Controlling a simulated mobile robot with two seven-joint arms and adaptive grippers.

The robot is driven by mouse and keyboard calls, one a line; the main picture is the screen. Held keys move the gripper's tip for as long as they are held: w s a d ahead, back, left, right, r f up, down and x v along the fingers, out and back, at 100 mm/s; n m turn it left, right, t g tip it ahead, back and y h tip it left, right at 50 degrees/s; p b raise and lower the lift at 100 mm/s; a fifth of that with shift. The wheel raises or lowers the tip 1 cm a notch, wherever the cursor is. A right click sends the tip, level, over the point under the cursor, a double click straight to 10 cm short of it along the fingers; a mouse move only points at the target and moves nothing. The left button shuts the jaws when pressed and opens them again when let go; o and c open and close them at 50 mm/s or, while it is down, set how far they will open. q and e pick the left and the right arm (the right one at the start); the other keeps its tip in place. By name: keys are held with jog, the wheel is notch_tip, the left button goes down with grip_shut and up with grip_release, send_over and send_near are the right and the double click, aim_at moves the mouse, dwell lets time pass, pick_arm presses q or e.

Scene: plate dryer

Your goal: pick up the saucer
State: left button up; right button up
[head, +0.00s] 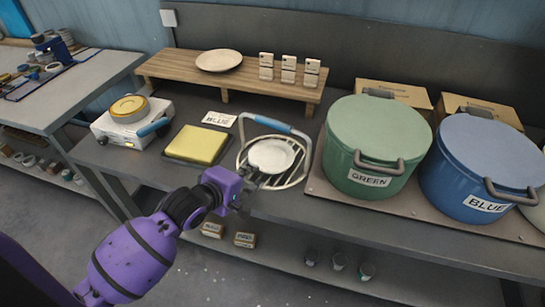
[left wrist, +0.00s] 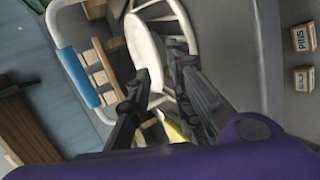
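A white saucer (head: 272,155) lies in a round wire rack (head: 293,183) with a blue-gripped handle on the bench. My left gripper (head: 254,180) is at the rack's near left edge, close to the saucer's rim. In the left wrist view, the saucer (left wrist: 143,45) shows nearly edge-on. The two dark fingers of my left gripper (left wrist: 160,64) are apart, with the saucer's near rim at or between their tips. I cannot tell whether they touch it. My right gripper is not in view.
A green lidded pot (head: 375,135) and a blue one (head: 470,165) stand right of the rack. A yellow sponge-like block (head: 197,144) and a white scale-like device (head: 125,125) are left. A wooden riser (head: 180,68) behind holds another plate (head: 219,60) and small blocks.

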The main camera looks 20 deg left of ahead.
aim_at(262, 167)
pick_arm(q)
jog(key=x, duration=0.4)
jog(key=shift+w+r, duration=0.2)
jog(key=shift+w+f, duration=0.15)
jog(key=shift+w, duration=0.15)
jog(key=shift+d, duration=0.1)
grip_shut()
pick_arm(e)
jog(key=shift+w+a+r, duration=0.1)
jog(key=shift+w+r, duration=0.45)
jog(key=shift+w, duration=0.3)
